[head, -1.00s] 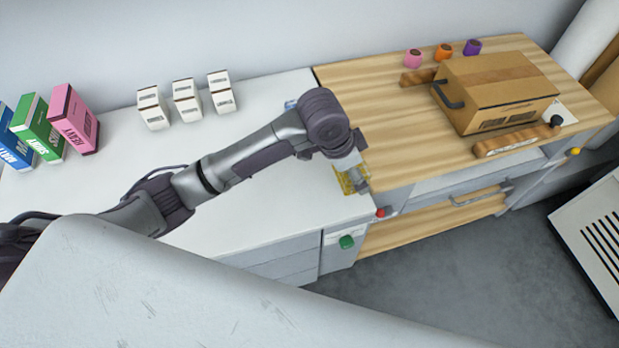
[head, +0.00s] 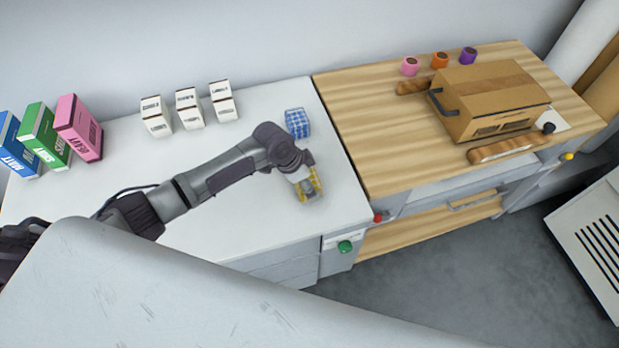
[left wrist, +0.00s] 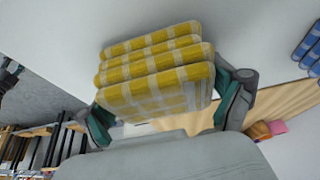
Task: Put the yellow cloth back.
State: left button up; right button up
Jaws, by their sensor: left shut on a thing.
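The yellow cloth (left wrist: 155,75) is a folded, yellow-and-white checked stack. In the left wrist view it sits between the two fingers of my left gripper (left wrist: 165,110), which is shut on it. In the head view the left gripper (head: 308,190) is over the right part of the white worktop (head: 240,215), and only a little of the yellow cloth (head: 316,181) shows beside it. I cannot tell whether the cloth touches the worktop. A blue checked cloth (head: 297,123) lies behind the gripper; its edge also shows in the left wrist view (left wrist: 310,45). My right gripper is not in view.
White small boxes (head: 188,107) stand at the back, and blue, green and pink boxes (head: 78,128) at the left. A wooden bench (head: 370,120) on the right holds a cardboard box (head: 492,98) and tape rolls (head: 440,60). The worktop between the white boxes and my arm is clear.

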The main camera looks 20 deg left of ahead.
pick_arm(q)
jog(key=shift+f, duration=0.15)
jog(key=o, duration=0.8)
jog(key=shift+c, duration=0.2)
jog(key=shift+r, duration=0.25)
jog(key=b+v, duration=0.1)
jog(key=v, duration=1.1)
